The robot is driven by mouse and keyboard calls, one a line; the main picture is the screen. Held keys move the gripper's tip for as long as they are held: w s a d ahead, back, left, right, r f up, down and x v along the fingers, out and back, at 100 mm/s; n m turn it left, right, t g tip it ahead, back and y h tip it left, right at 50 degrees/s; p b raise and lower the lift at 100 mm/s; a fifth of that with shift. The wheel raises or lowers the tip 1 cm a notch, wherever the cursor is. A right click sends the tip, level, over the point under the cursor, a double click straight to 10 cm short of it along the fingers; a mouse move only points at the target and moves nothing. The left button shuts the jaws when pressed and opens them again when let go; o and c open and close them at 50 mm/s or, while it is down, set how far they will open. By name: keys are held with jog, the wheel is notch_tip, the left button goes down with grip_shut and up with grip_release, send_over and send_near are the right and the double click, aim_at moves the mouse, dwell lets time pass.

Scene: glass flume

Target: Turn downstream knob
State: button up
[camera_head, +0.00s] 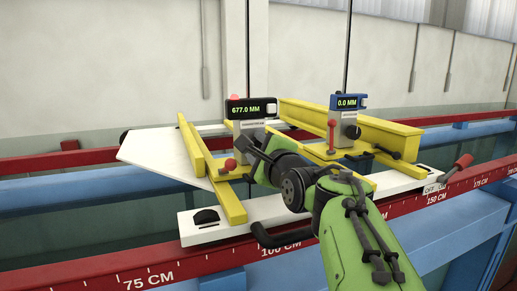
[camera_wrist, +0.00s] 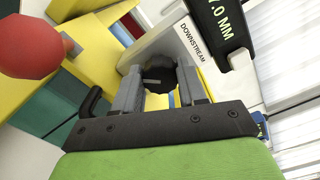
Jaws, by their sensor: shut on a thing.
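The downstream knob (camera_wrist: 161,79) is black and round with a pale line on its face. It sits on a grey-white housing (camera_wrist: 160,42) labelled DOWNSTREAM. My gripper (camera_wrist: 160,70) has its two grey fingers on either side of the knob and is shut on it. In the head view, my gripper (camera_head: 265,150) reaches the front of the left gauge, and its body hides the knob. The gauge's black display (camera_head: 251,108) reads 677.0 MM; only part of it shows in the wrist view (camera_wrist: 225,30).
A red ball-ended lever (camera_head: 229,165) stands close left of my gripper and looms large in the wrist view (camera_wrist: 30,45). A blue gauge (camera_head: 347,102) reading 0.0 MM stands right, with a red-handled lever (camera_head: 332,130). Yellow beams (camera_head: 350,122) and red rails (camera_head: 190,265) surround them.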

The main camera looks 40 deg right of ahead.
jog(key=o, duration=1.1)
jog(key=shift+c, duration=0.2)
jog(key=b+v, duration=0.3)
jog(key=v, duration=1.2)
jog(key=shift+s, duration=0.4)
jog(key=shift+w, duration=0.1)
